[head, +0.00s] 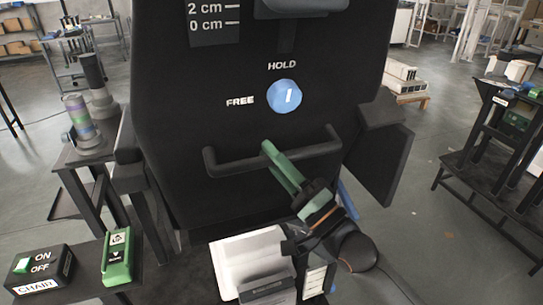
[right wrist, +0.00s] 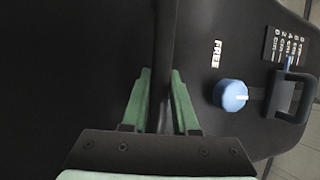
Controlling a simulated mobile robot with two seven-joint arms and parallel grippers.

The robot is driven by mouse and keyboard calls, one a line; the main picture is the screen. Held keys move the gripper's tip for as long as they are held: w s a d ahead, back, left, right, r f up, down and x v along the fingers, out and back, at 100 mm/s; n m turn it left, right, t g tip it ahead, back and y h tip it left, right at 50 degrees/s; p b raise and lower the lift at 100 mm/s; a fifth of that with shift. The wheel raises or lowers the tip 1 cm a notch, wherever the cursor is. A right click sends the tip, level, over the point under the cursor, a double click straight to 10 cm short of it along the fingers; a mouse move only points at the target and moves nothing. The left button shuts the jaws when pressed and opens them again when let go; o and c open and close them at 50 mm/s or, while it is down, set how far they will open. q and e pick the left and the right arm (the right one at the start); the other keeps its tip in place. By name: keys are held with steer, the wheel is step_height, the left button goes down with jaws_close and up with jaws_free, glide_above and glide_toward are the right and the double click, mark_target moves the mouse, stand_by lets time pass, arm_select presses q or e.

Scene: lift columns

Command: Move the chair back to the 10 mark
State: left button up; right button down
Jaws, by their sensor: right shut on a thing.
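The chair back (head: 180,110) is a large black panel facing me in the head view. A black bar handle (head: 228,165) runs across its lower part. My right gripper (head: 270,152) is shut on this bar, left of its right end. In the right wrist view the bar (right wrist: 166,50) passes between the green fingers (right wrist: 160,100). A blue knob (head: 285,96) sits above the bar; its white mark points up towards HOLD, not FREE. A scale (head: 214,20) shows 2 cm and 0 cm at the top; its upper marks are cut off. In the wrist view the scale (right wrist: 288,43) is too small to read surely.
A black switch box (head: 40,272) labelled CHAIR, with ON and OFF, stands at lower left beside a green device (head: 118,258). Dark cylinders (head: 95,90) stand on a small table at left. A dark rack (head: 495,130) stands at right.

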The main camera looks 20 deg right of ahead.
steer(key=c, duration=1.1)
jaws_free()
arm_select(q)
steer(key=shift+a+f, duration=0.1)
steer(key=shift+a, duration=0.1)
arm_select(e)
steer(key=o, duration=0.4)
arm_select(q)
steer(key=shift+w+d+f+b, duration=0.4)
steer(key=shift+d+f+b, duration=0.15)
steer(key=shift+b, duration=0.55)
arm_select(e)
steer(key=v, duration=1.2)
steer(key=shift+s+d+f, duration=0.1)
steer(key=shift+s+d, duration=0.05)
arm_select(q)
steer(key=shift+s+f, duration=0.1)
steer(key=shift+s, duration=0.05)
